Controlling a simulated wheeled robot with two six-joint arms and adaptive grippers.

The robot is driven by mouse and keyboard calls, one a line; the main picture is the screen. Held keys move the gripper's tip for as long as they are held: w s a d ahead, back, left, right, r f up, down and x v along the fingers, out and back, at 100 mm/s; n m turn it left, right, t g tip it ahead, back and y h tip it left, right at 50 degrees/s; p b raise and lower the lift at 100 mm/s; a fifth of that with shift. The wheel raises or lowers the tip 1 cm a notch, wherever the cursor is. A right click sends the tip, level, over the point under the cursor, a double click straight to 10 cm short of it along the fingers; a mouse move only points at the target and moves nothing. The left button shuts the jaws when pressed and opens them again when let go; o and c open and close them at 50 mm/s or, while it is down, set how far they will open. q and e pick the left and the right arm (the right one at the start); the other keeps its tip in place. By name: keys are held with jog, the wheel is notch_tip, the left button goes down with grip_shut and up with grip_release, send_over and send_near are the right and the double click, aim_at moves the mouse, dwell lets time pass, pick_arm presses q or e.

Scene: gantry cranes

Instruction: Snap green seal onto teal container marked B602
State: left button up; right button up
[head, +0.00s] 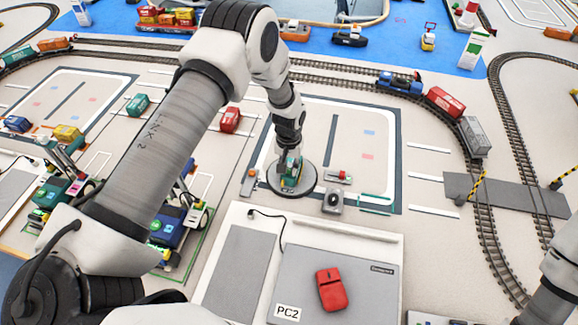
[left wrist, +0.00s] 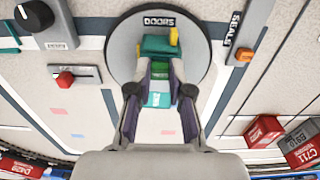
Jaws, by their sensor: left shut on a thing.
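My left gripper (left wrist: 161,66) points down over a dark round plate (left wrist: 199,65) lettered DOORS. Its fingers are shut on a small green piece, the green seal (left wrist: 160,74). A teal container (left wrist: 158,45) shows just beyond the fingertips on the plate, with a small yellow part at its side. More teal shows between the fingers, nearer the palm. The lettering B602 cannot be read. In the head view the left gripper (head: 290,168) is over the same plate (head: 308,180), and its fingers partly hide the container. My right gripper is out of view.
A grey strip lettered SEALS (left wrist: 246,40) with an orange piece stands beside the plate. A small red-knobbed device (head: 338,177) and a grey box with a dark knob (head: 331,201) are close by.

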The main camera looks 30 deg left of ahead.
pick_arm(q)
jog(key=shift+f, duration=0.25)
jog(key=o, duration=1.3)
jog(key=shift+r+p, duration=2.25)
jog(key=shift+r, duration=1.35)
jog(key=shift+f, duration=0.1)
